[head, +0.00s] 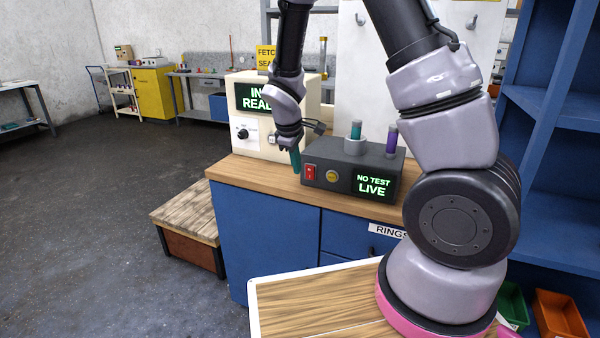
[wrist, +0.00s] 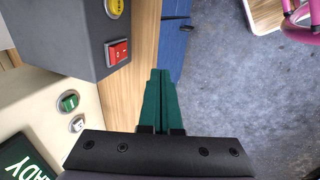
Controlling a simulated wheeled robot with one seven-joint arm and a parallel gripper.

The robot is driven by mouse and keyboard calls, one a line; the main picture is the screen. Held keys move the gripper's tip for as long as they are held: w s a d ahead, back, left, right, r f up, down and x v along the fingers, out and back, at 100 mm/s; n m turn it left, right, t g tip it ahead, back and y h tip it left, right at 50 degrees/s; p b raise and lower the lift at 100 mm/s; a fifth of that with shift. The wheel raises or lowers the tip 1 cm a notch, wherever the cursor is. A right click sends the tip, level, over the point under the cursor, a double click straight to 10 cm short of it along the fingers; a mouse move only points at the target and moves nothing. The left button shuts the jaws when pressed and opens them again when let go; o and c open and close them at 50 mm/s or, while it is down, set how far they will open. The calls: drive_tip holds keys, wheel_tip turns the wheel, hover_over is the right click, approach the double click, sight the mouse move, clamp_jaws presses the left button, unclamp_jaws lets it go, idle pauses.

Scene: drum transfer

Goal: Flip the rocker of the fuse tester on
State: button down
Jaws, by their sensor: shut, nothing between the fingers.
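The fuse tester (head: 345,178) is a dark grey box on the wooden counter top. Its screen (head: 373,186) reads "NO TEST LIVE". Its red rocker (head: 309,173) is on the front face at the left end, and the rocker also shows in the wrist view (wrist: 118,52). My gripper (head: 296,165) points down just left of the tester, with its green fingers shut and empty. In the wrist view the closed fingers (wrist: 160,80) hang over the counter's front edge, to the right of the rocker and apart from it.
A cream box (head: 262,110) with a lit screen stands left of the tester, close behind my gripper. A teal-topped cylinder (head: 355,137) and a purple one (head: 391,139) stand on the tester. A yellow button (head: 332,176) is beside the rocker. Open floor lies left.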

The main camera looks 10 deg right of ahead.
drive_tip(key=shift+s+a+r, duration=0.25)
drive_tip(key=shift+s+r, duration=0.1)
drive_tip(key=shift+r, duration=0.3)
drive_tip(key=shift+s+a+r, duration=0.25)
drive_tip(key=shift+s+r, duration=0.1)
drive_tip(key=shift+r, duration=0.3)
drive_tip(key=shift+r, duration=0.1)
drive_tip(key=s+d+r+m+y, duration=0.1)
drive_tip(key=s+d+r+m, duration=0.15)
drive_tip(key=r, duration=0.25)
drive_tip(key=s+d+r+m+t+y, duration=0.1)
drive_tip(key=s+d+r+m, duration=0.15)
drive_tip(key=r, duration=0.25)
drive_tip(key=s+d+r+m+y, duration=0.1)
drive_tip(key=d+r+m, duration=0.15)
drive_tip(key=r, duration=0.25)
drive_tip(key=s+d+r+m+t+y, duration=0.1)
drive_tip(key=s+d+r+m+t, duration=0.1)
drive_tip(key=s+r+m, duration=0.5)
drive_tip(key=s+r+t, duration=0.1)
drive_tip(key=s+r, duration=0.3)
drive_tip(key=s, duration=0.2)
drive_tip(key=shift+s+r, duration=0.2)
drive_tip(key=shift+s, duration=0.1)
